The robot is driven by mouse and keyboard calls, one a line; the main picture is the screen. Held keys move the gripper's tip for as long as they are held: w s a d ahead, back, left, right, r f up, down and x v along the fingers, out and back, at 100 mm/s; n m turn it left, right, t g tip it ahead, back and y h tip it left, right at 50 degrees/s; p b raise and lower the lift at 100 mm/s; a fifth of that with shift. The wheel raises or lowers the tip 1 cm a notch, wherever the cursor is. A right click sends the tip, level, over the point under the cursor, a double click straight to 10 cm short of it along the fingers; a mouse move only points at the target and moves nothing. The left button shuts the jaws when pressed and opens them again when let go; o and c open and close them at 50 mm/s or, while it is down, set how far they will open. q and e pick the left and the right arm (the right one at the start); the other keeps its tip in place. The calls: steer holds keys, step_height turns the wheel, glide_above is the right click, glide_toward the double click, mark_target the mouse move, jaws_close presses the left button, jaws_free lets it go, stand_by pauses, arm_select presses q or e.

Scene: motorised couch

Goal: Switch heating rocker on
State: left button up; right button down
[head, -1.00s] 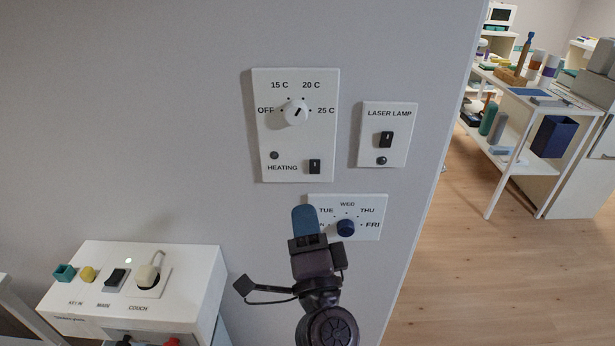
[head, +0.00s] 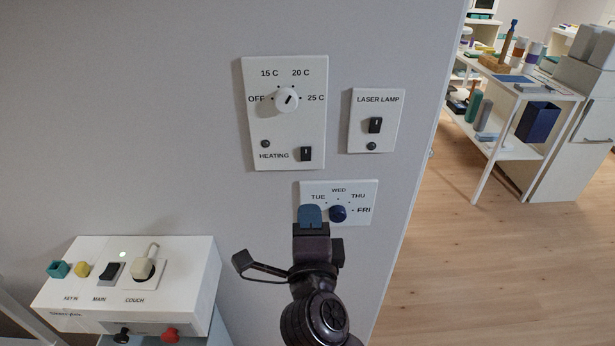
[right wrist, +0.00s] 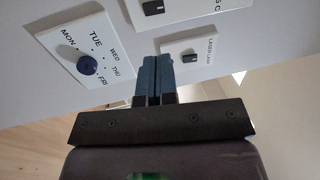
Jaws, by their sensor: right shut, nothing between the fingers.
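The heating panel (head: 251,121) is a white plate on the wall with a round white dial (head: 286,99), temperature marks, a dark round lamp (head: 265,144) and the black heating rocker (head: 305,153) at its lower right. My right gripper (head: 311,213) is shut and empty, its blue fingertips below the rocker and in front of the left part of the day panel (head: 368,187). In the right wrist view the shut fingers (right wrist: 155,62) point toward the wall, apart from any switch. My left gripper is not in view.
A laser lamp panel (head: 393,105) with a black rocker is right of the heating panel. The day panel has a blue knob (head: 338,213). A white control box (head: 190,262) stands lower left. The wall ends at right, with open floor (head: 480,265) and shelves (head: 548,102) beyond.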

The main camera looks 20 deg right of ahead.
mark_target(306, 151)
steer(key=x, duration=1.3)
steer(key=shift+w+d, duration=0.1)
steer(key=shift+w, duration=0.2)
